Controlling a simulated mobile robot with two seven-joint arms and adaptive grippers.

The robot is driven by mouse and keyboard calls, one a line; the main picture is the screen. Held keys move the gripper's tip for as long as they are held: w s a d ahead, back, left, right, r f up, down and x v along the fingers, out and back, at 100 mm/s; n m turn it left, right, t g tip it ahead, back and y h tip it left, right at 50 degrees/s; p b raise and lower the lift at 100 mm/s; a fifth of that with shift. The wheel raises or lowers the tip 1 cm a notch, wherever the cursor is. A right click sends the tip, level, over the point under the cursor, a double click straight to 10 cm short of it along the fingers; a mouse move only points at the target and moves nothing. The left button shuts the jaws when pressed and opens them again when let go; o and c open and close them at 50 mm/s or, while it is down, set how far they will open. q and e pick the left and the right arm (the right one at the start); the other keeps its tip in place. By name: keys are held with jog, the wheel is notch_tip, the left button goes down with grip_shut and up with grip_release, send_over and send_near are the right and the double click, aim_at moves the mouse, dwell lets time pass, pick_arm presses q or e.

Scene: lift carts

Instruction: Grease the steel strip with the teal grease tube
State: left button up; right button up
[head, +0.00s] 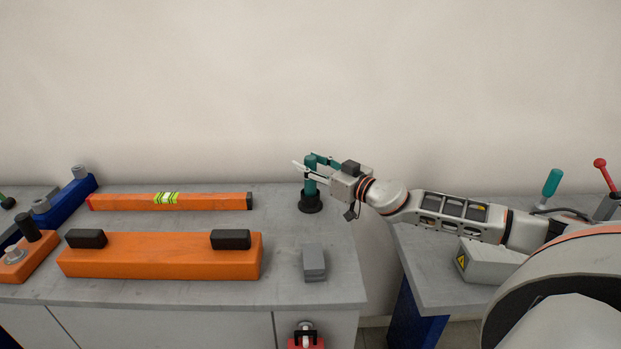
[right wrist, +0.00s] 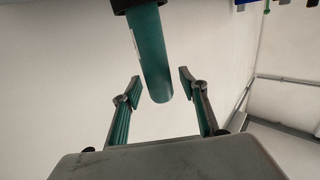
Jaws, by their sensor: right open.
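The teal grease tube (head: 311,184) stands upright on the left bench, its black lower end (head: 311,203) on the bench top near the back edge. My right gripper (head: 306,164) is open around the tube's upper part. In the right wrist view the tube (right wrist: 151,50) comes down from the top, its free end between the two spread fingers of the gripper (right wrist: 159,84), with gaps on both sides. I cannot make out the steel strip for sure. My left gripper is not in view.
An orange spirit level (head: 210,202) and an orange block with black pads (head: 160,262) lie to the left. A grey block (head: 314,262) sits in front of the tube. On the right bench are a white warning-marked box (head: 490,262), a teal handle (head: 551,184) and a red-knobbed lever (head: 605,175).

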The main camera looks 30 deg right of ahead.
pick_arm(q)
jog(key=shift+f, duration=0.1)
pick_arm(e)
jog(key=shift+c, duration=0.7)
grip_shut()
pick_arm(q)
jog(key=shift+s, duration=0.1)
pick_arm(e)
jog(key=shift+r, duration=0.1)
